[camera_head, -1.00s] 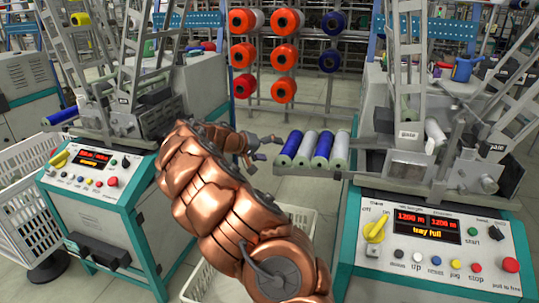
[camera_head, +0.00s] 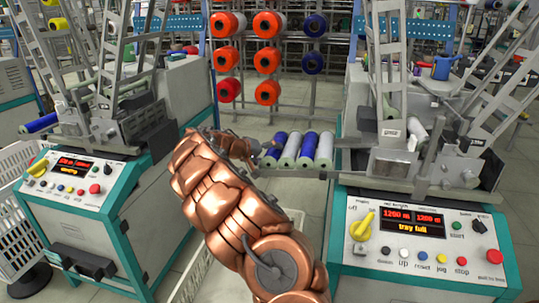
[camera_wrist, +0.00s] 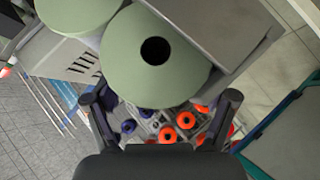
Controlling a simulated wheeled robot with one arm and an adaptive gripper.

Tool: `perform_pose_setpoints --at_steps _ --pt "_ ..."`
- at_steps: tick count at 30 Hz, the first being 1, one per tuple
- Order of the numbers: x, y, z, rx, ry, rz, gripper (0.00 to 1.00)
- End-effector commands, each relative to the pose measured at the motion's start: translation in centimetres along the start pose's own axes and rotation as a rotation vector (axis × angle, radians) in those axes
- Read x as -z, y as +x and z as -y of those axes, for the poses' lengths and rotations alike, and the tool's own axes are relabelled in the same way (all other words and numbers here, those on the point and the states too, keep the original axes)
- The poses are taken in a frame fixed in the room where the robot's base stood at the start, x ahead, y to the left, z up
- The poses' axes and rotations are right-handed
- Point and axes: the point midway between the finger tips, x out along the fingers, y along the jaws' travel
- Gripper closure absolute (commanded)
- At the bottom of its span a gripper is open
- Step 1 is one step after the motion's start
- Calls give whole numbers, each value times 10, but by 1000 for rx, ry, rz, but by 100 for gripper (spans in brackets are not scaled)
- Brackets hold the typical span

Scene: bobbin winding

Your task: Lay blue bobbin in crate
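Several bobbins lie side by side on the grey tray (camera_head: 303,171) of the right machine, with blue ones (camera_head: 308,145) and white ones (camera_head: 325,148) alternating. The leftmost blue bobbin (camera_head: 276,145) is partly behind my gripper (camera_head: 262,150). In the wrist view, my gripper (camera_wrist: 162,105) has its two dark fingers spread apart. A pale green bobbin end (camera_wrist: 155,60) with a dark hole lies just beyond them; its thread colour is hidden. A second green end (camera_wrist: 75,12) lies beside it. A white slatted crate (camera_head: 192,272) stands on the floor, partly hidden by my arm.
The right machine's panel (camera_head: 420,240) reads "tray full". The left machine (camera_head: 85,215) stands opposite. Another white crate (camera_head: 18,235) is at the left edge. A rack with orange spools (camera_head: 267,61) and blue spools (camera_head: 313,63) stands behind.

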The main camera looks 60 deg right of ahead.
Motion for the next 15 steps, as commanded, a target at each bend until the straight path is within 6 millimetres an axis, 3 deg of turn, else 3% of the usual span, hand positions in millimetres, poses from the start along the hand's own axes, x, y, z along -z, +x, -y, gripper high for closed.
perform_pose_setpoints --at_steps 2,15 --pt "0 0 0 0 0 0 25" --pt "0 0 0 1 0 -1 71"
